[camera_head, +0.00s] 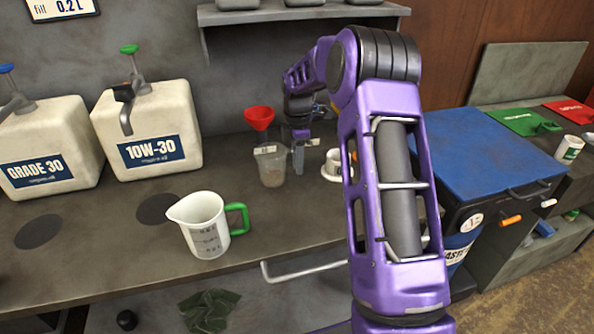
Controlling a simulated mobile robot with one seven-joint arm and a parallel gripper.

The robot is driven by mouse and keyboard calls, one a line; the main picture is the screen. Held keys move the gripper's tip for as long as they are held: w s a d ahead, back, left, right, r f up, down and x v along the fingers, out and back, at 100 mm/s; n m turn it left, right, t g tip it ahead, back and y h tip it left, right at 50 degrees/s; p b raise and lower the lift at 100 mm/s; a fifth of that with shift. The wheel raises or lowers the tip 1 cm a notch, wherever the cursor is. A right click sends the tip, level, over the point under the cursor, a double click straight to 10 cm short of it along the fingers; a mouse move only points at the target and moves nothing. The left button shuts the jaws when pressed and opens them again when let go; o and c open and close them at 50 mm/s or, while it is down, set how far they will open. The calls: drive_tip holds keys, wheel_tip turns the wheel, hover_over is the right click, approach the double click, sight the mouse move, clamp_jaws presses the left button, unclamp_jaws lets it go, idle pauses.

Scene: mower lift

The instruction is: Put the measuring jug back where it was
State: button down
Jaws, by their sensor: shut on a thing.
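The measuring jug (203,228) is white with dark scale marks, a spout to the left and a green handle to the right. It stands upright on the bench, near a dark round mark (157,208). My gripper (298,157) is well behind and to the right of the jug, apart from it. It is low over the bench, beside a clear container (271,170) with a red funnel (259,118) above it. It appears shut on the clear container, but the contact is partly hidden.
Another dark round mark (38,231) lies left of the jug. A white cup (333,160) stands right of my gripper. A blue-topped cabinet (480,150) stands at the right.

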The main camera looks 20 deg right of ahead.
drive_tip(key=shift+f, duration=1.35)
drive_tip(key=shift+f, duration=0.1)
drive_tip(key=c, duration=0.7)
unclamp_jaws()
wheel_tip(320, 180, up, 12)
drive_tip(key=shift+r+p, duration=0.15)
drive_tip(key=shift+p, duration=0.35)
